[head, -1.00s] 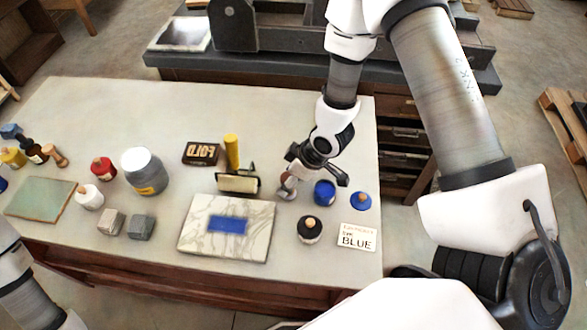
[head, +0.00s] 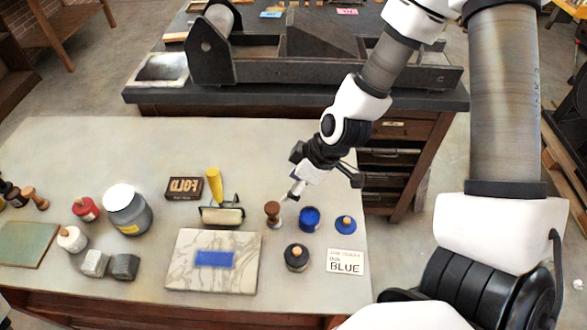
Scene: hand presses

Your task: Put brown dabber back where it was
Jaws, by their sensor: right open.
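A brown dabber (head: 272,211) stands upright on the pale table, between the roller with the yellow handle (head: 214,186) and the open blue ink pot (head: 310,218). My right gripper (head: 291,194) is open and empty, just behind and to the right of the dabber's top. A small gap seems to part them, though the fingertips are small here. Another brown dabber-like piece (head: 36,199) stands at the far left among dark bottles. My left gripper is out of the picture.
A marble slab (head: 180,270) with a blue ink patch lies in front. A press (head: 320,65) stands behind. The table's back middle is clear.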

